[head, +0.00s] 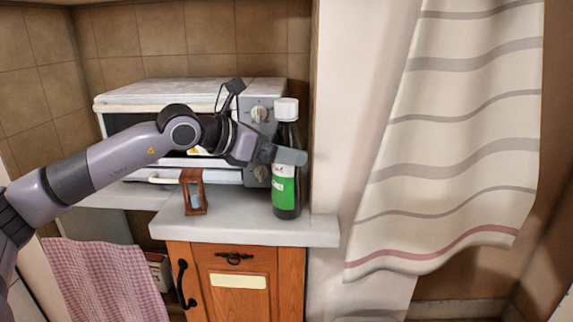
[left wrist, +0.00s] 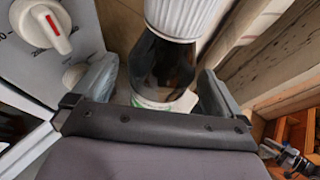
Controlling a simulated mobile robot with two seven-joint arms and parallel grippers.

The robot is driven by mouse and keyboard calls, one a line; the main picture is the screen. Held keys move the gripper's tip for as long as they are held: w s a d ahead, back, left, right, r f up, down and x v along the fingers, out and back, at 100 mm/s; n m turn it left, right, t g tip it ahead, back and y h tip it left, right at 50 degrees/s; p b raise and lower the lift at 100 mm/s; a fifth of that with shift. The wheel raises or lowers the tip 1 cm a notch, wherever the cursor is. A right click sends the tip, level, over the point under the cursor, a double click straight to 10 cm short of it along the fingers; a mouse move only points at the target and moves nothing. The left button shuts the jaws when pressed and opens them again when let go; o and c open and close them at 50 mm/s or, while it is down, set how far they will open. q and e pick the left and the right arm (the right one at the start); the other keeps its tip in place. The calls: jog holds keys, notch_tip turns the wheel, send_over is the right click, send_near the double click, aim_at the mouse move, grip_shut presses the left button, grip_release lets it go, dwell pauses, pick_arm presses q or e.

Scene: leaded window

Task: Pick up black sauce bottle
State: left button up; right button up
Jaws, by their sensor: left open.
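The black sauce bottle (head: 286,188) stands upright on the right part of the white counter. It has a white cap and a green label. In the left wrist view the bottle (left wrist: 162,62) rises between my two fingers, with its ribbed white cap towards the camera. My left gripper (head: 289,155) is open around the bottle's upper body, with one finger across its front in the head view. Whether either finger touches the bottle I cannot tell. In the left wrist view the gripper (left wrist: 155,95) has a finger on each side of the bottle.
A toaster oven (head: 190,88) with knobs stands close behind and left of the bottle. A small brown wooden-framed object (head: 194,192) stands on the counter (head: 235,228) to the left. A wall edge and a striped curtain (head: 455,150) are to the right.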

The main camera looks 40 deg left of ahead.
pick_arm(q)
jog(key=shift+x, duration=1.1)
jog(key=shift+r, duration=0.1)
jog(key=c, duration=1.2)
jog(key=shift+r, duration=0.1)
jog(key=shift+c, duration=1.4)
jog(key=shift+r, duration=0.15)
